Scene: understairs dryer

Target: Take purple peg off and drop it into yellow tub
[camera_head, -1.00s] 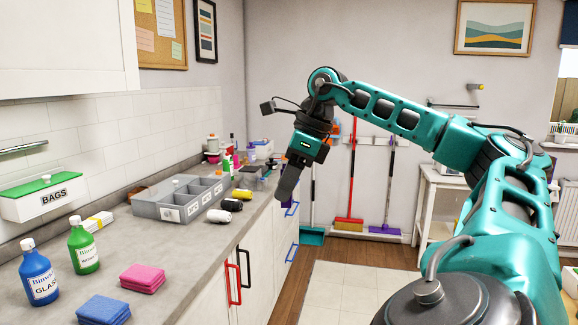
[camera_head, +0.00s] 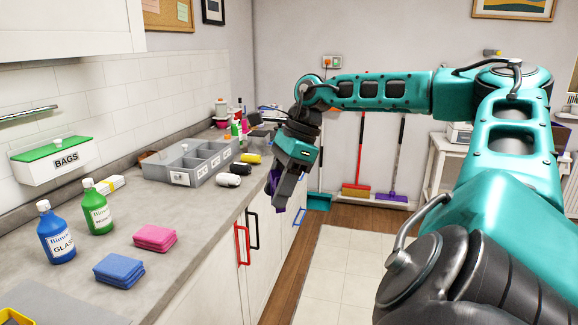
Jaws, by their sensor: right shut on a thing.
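My right gripper (camera_head: 283,200) hangs at the front edge of the counter, in the middle of the camera_head view. It is shut on a purple thing (camera_head: 273,184), which looks like the purple peg. The fingers hide much of the peg, so its full shape does not show. A yellow rim (camera_head: 14,316) shows at the bottom left corner and looks like the yellow tub; most of it is cut off by the picture edge. My left gripper is not in view.
On the counter (camera_head: 190,235) stand a grey divided box (camera_head: 183,178), blue (camera_head: 56,235) and green (camera_head: 97,208) bottles, pink (camera_head: 154,238) and blue (camera_head: 119,269) cloths. Red (camera_head: 242,245) and black (camera_head: 253,230) handles stick out from the cabinet front. The counter's front strip is clear.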

